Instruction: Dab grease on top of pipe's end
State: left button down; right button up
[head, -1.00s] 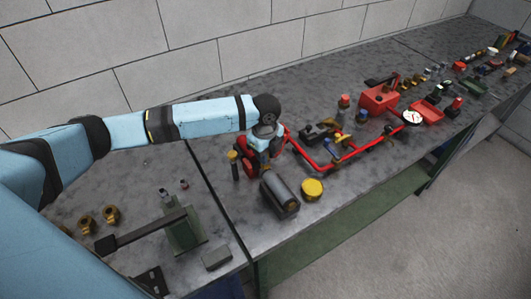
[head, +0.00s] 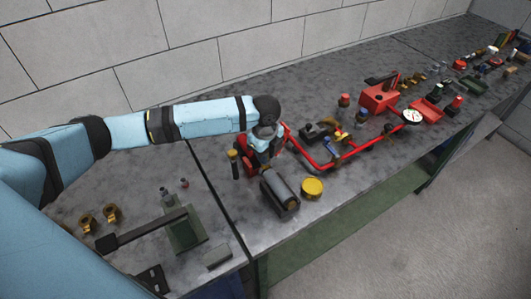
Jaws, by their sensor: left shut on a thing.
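The red pipe (head: 319,163) runs along the bench, with one end near my left gripper. My left gripper (head: 262,152) points down above the near part of the pipework, next to a red part (head: 246,165). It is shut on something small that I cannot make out. The pipe's end at the gripper is largely hidden by my wrist. A round tin with a yellow top (head: 312,187), possibly the grease, stands to the right of a dark grey cylinder (head: 281,193). My right gripper is not in view.
A pressure gauge (head: 412,116) and a red box (head: 379,97) are further right. A green stand with a long lever (head: 184,228) is at the front left. Bare bench lies behind my arm.

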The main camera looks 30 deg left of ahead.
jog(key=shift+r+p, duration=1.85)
jog(key=shift+p, duration=0.1)
dwell(6.0)
